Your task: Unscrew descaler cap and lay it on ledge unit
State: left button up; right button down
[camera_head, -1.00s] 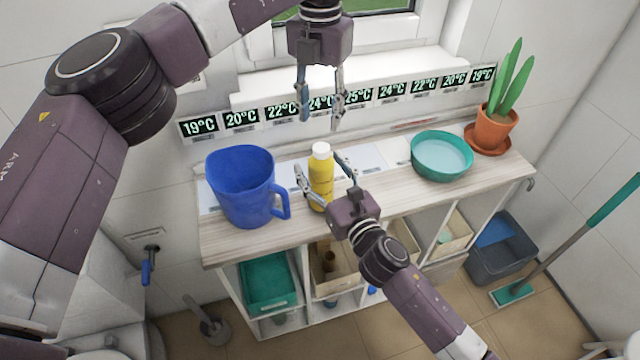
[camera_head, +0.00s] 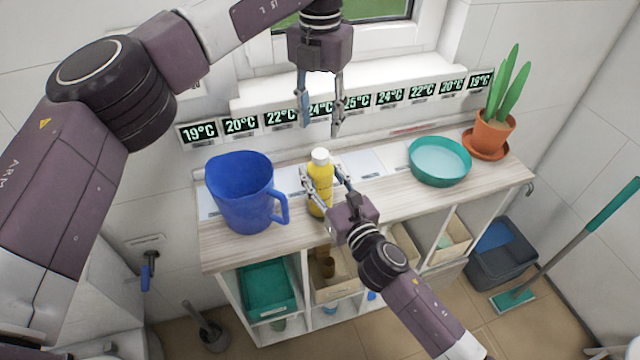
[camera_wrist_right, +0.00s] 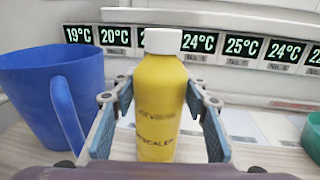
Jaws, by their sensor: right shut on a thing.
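The descaler is a yellow bottle (camera_head: 320,185) with a white cap (camera_head: 320,156), upright on the wooden top of the ledge unit (camera_head: 400,204). My right gripper (camera_head: 324,190) is shut on the bottle's body from the front. In the right wrist view the bottle (camera_wrist_right: 160,110) stands between my right gripper's finger pads (camera_wrist_right: 160,130), label partly legible, with the cap (camera_wrist_right: 162,40) on it. My left gripper (camera_head: 320,132) is open and empty, pointing down above and slightly behind the cap, clear of it.
A blue jug (camera_head: 240,195) stands close left of the bottle. A teal basin (camera_head: 440,165) and a potted plant (camera_head: 492,135) are to the right. Temperature displays (camera_head: 357,103) line the wall behind. The top between bottle and basin is mostly clear.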

aim_at(320, 153)
pick_arm(q)
jog(key=m, duration=0.5)
jog(key=shift+m, duration=0.3)
jog(key=m, duration=1.3)
jog(key=shift+m, duration=0.4)
jog(key=m, duration=0.7)
jog(key=shift+f+m, duration=0.3)
jog(key=shift+f, duration=3.7)
